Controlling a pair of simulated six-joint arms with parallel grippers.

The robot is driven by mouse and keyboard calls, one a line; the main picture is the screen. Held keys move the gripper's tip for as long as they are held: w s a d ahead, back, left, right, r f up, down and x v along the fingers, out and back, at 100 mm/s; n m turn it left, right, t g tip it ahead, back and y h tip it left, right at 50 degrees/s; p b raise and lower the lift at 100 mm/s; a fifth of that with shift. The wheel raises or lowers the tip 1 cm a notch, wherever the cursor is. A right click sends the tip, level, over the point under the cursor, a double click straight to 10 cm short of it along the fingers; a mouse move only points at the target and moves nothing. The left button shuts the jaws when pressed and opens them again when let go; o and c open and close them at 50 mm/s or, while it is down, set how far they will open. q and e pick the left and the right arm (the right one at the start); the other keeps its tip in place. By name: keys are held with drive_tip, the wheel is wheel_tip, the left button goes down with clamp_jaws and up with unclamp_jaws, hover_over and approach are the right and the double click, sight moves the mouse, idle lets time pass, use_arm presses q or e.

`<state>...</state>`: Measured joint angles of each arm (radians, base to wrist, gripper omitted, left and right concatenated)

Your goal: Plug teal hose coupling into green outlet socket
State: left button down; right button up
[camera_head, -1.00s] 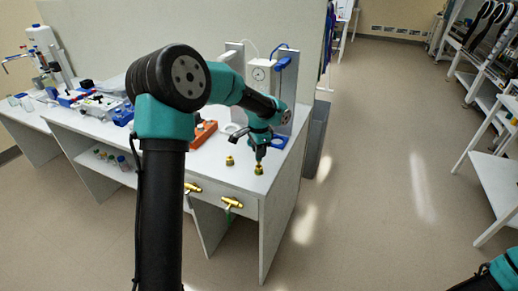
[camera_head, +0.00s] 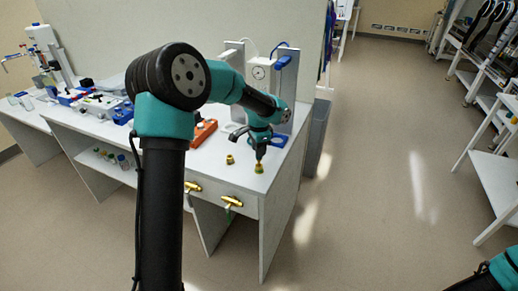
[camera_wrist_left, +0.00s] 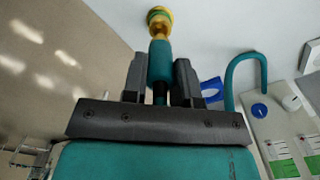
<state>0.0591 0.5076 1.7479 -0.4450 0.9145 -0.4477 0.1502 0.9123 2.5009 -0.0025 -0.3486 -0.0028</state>
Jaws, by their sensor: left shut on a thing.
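My left gripper (camera_head: 260,154) points down over the front right part of the white bench. In the left wrist view, its fingers (camera_wrist_left: 160,80) are shut on the teal hose coupling (camera_wrist_left: 160,60). A teal hose loop (camera_wrist_left: 243,68) curves beside it. The coupling's far end lines up with the green outlet socket (camera_wrist_left: 159,18), a brass fitting with a green band. The socket also shows just below the gripper in the head view (camera_head: 259,169). The two appear to meet, but I cannot tell how deep the coupling sits. My right gripper is out of view.
A second brass socket (camera_head: 230,159) stands just left on the bench. Two brass valves (camera_head: 193,187) (camera_head: 231,201) stick out of the bench front. An orange block (camera_head: 204,132) and a stand with a gauge (camera_head: 259,73) are behind. Open floor lies right of the bench.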

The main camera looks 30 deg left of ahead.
use_arm(q)
drive_tip(key=shift+f, duration=1.6)
idle(0.3)
drive_tip(key=c, duration=0.8)
unclamp_jaws()
drive_tip(key=shift+r, duration=0.1)
wheel_tip(320, 180, up, 17)
drive_tip(key=shift+r, duration=0.15)
idle(0.6)
